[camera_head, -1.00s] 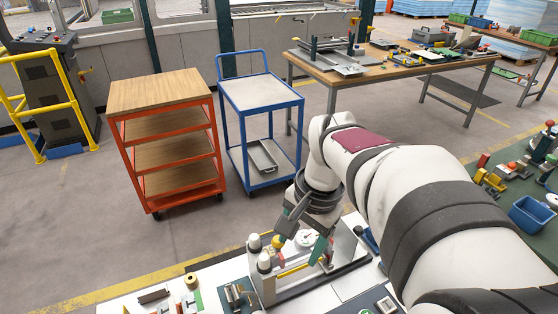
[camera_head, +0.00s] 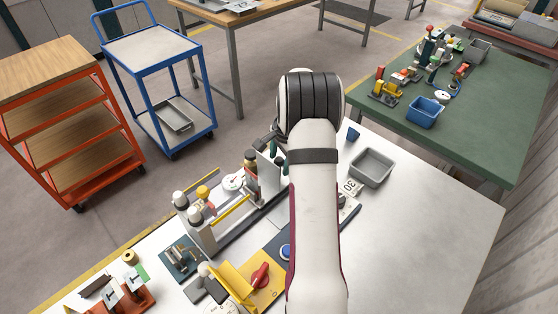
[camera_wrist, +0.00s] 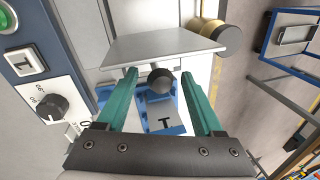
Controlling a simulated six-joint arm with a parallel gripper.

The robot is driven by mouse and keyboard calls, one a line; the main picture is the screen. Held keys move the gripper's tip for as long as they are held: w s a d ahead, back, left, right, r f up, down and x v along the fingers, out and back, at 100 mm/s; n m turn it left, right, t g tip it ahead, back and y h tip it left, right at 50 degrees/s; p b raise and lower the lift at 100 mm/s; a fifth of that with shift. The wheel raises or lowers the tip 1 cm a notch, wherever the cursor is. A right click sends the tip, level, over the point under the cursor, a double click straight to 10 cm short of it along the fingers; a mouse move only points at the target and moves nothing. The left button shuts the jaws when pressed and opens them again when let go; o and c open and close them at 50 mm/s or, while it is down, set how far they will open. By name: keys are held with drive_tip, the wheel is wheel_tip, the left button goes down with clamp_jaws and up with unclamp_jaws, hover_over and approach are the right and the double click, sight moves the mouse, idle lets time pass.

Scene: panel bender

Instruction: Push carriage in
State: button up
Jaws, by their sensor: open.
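My gripper (camera_wrist: 160,82) is open, with its two green fingers spread on either side of a dark round knob (camera_wrist: 161,80) in the wrist view. I cannot tell whether either finger touches the knob. A flat grey plate (camera_wrist: 165,47) lies just beyond the fingertips, and blue parts (camera_wrist: 150,108) show below the knob. In the head view the long grey fixture (camera_head: 212,232), with a yellow bar (camera_head: 230,212) and a dial gauge (camera_head: 233,182), stands on the white bench. My arm hides most of the gripper there. Which part is the carriage is not clear.
A control panel with a rotary knob (camera_wrist: 52,107) is at the wrist view's left. In the head view, a yellow bracket with a red knob (camera_head: 260,276) stands near the fixture. A grey bin (camera_head: 371,167) sits right of my arm; the bench's right side is clear.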

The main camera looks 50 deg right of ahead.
drive_tip(key=shift+w+f, duration=0.1)
drive_tip(key=shift+f, duration=0.35)
clamp_jaws()
idle(1.1)
